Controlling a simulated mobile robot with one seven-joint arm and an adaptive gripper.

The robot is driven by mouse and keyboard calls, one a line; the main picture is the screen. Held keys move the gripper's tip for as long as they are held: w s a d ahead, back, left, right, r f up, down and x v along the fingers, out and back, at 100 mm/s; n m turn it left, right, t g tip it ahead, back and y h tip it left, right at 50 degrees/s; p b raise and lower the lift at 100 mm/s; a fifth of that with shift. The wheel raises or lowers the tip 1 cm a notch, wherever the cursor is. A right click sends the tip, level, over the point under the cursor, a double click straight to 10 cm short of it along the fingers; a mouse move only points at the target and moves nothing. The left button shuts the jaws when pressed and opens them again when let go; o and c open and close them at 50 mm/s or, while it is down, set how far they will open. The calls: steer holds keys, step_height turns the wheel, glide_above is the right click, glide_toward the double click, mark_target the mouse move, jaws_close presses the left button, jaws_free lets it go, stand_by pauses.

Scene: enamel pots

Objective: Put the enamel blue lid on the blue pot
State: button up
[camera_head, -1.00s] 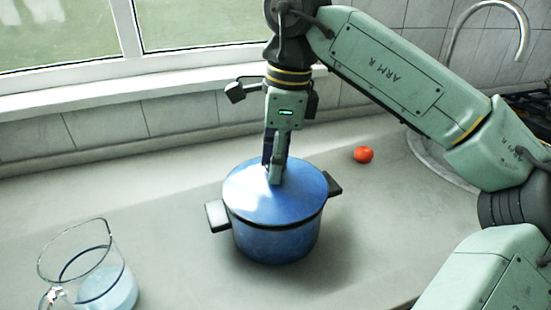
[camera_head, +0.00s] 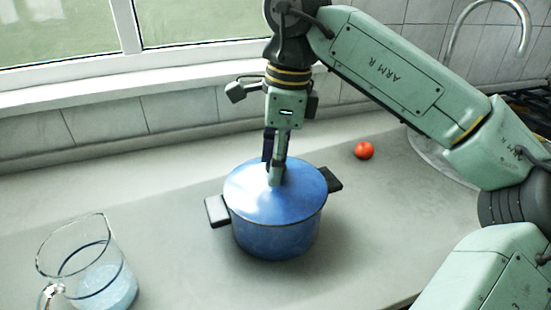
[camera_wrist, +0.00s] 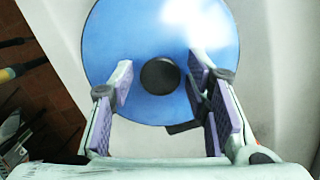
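The blue lid (camera_head: 255,197) lies on the blue pot (camera_head: 275,240), level and flush with its rim as far as the head view shows. The pot stands upright on the counter with dark handles at both sides. In the wrist view the lid (camera_wrist: 120,38) fills the upper middle, with its round black knob (camera_wrist: 160,76) near the centre. My gripper (camera_head: 274,172) is over the lid, pointing down. In the wrist view my gripper (camera_wrist: 159,78) is open, its fingers on either side of the knob with gaps. The knob is hidden in the head view.
A glass jug (camera_head: 90,270) with pale blue liquid stands at the front left. A red tomato (camera_head: 364,150) lies behind and right of the pot, near the sink (camera_head: 430,150). The tiled wall and window are behind. Counter around the pot is clear.

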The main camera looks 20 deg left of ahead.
steer(key=shift+o, duration=0.8)
step_height(320, 180, up, 12)
steer(key=d, duration=0.1)
steer(key=shift+w+d, duration=0.15)
steer(key=shift+w, duration=0.05)
steer(key=shift+f, duration=0.1)
